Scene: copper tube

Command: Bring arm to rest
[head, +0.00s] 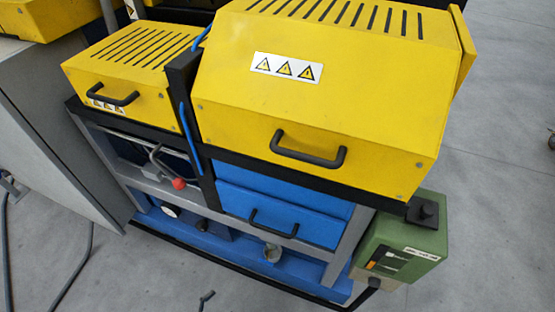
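Neither my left gripper nor my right gripper shows in the head view, and no part of my arms can be made out. No copper tube can be seen. The main thing in view is a machine with a large slotted yellow cover (330,100) with a black handle and a warning label, and a smaller yellow cover (135,75) to its left. Both covers look closed.
Below the covers are a blue drawer (285,222) with a black handle, a lever with a red knob (179,183), and a green box (405,240) at the right corner. A grey cabinet (50,140) stands left. Grey floor (490,200) is open at right; cables lie at left.

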